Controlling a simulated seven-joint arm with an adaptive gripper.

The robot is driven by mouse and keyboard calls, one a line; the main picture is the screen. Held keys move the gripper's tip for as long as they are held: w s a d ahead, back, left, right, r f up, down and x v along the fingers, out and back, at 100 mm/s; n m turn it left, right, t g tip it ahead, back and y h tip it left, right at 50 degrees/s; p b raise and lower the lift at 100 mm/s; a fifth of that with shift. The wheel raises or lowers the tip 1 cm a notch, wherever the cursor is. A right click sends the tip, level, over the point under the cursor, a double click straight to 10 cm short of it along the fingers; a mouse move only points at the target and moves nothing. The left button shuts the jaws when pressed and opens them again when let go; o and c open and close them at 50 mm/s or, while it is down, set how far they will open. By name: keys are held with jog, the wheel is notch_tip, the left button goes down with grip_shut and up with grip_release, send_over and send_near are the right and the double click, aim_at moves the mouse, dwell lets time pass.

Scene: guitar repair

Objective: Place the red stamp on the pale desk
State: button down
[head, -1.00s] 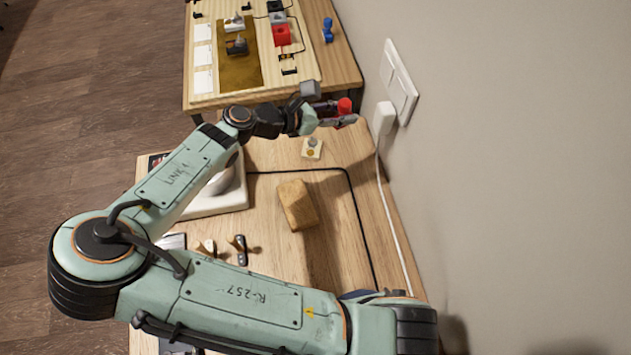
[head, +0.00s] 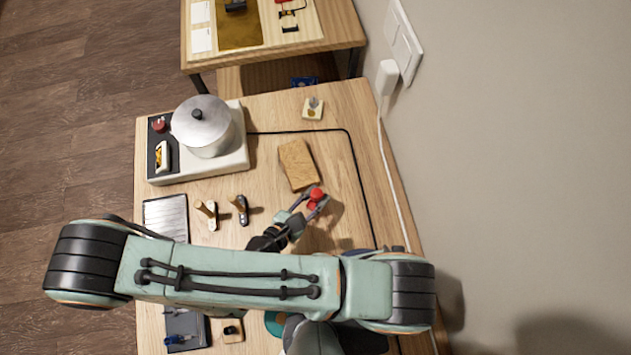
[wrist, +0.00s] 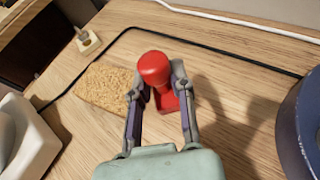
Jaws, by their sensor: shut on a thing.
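The red stamp (head: 316,195) is between the fingers of my gripper (head: 307,201), over the pale desk (head: 265,105). In the wrist view, the stamp (wrist: 156,73) has a round red knob above a wider red base. My gripper (wrist: 160,100) is shut on it, with one finger on each side. The stamp looks upright. Its lower edge is partly hidden, and I cannot tell whether it touches the desk.
A tan block (head: 298,165) lies just beyond the stamp. A silver pot (head: 203,125) stands on a white cooker at the back left. Two small handled tools (head: 240,208) lie to the left. A black cable (head: 352,165) runs along the right. A dark blue round thing (wrist: 305,130) is at the wrist view's right.

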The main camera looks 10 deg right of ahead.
notch_tip(320, 180, down, 5)
jog(key=shift+r, duration=0.2)
jog(key=c, duration=0.9)
grip_release()
jog(key=shift+c, duration=0.2)
